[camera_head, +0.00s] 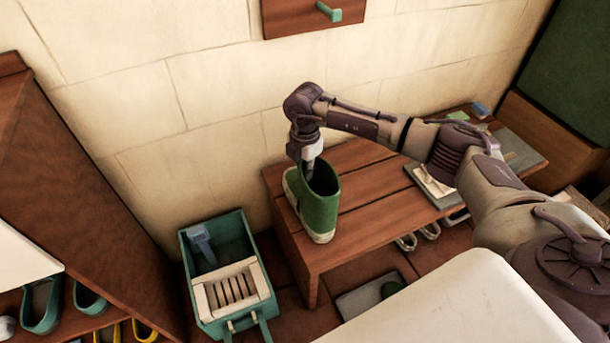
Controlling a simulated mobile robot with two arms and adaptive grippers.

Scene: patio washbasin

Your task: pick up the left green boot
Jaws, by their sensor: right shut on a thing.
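My left gripper is not in view.
The wooden bench (375,205) stands along the tiled wall, with a grey tray (430,185) farther right. A teal crate (215,235) with a slatted insert and a blue item stands left of it. A shelf with footwear (42,303) is at lower left. A peg board (310,15) hangs above.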

